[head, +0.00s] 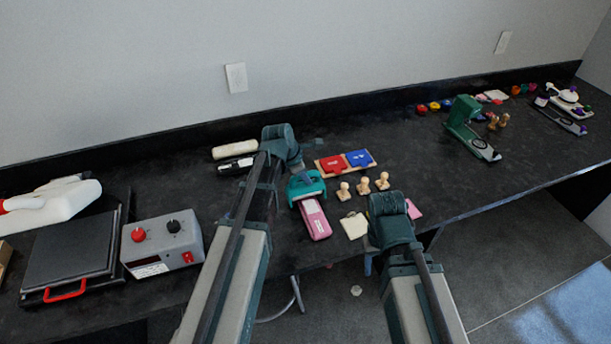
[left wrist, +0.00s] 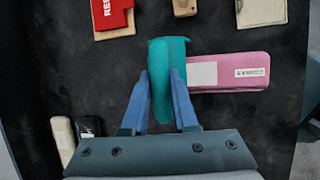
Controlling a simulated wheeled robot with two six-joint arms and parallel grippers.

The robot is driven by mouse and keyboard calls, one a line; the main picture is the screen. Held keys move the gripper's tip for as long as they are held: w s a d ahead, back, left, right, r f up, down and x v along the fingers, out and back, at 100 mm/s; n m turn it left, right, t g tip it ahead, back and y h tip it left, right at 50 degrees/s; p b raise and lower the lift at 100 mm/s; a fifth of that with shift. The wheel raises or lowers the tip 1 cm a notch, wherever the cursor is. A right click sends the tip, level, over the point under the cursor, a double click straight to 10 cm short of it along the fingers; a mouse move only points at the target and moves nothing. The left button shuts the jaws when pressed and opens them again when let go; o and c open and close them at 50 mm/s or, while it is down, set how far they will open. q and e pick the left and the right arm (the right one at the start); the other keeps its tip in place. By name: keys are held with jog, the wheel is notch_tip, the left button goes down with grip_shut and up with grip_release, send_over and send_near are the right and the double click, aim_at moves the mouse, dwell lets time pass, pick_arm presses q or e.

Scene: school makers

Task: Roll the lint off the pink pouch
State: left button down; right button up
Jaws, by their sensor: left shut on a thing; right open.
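The pink pouch (head: 316,222) lies long and narrow on the dark table in front of my left gripper. In the left wrist view the pouch (left wrist: 225,72) has a pale patch and a small printed label. My left gripper (head: 297,170) is shut on a teal tool (head: 307,187). In the left wrist view my left gripper (left wrist: 161,80) has its blue fingers either side of the teal tool (left wrist: 160,60). The tool is at the pouch's left end there; I cannot tell if it presses on it. My right gripper (head: 388,212) is open and apart from the pouch; its fingers are mostly hidden.
Wooden stamps (head: 363,185) and a board with red and blue pads (head: 345,162) stand behind the pouch. A cream square (head: 353,226) lies right of it; a flat pink piece (head: 414,209) is partly hidden by my right gripper. A control box (head: 163,243) stands left.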

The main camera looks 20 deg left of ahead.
pick_arm(q)
jog(key=shift+r+p, duration=3.3)
jog(key=shift+r, duration=0.2)
jog(key=shift+f, duration=0.1)
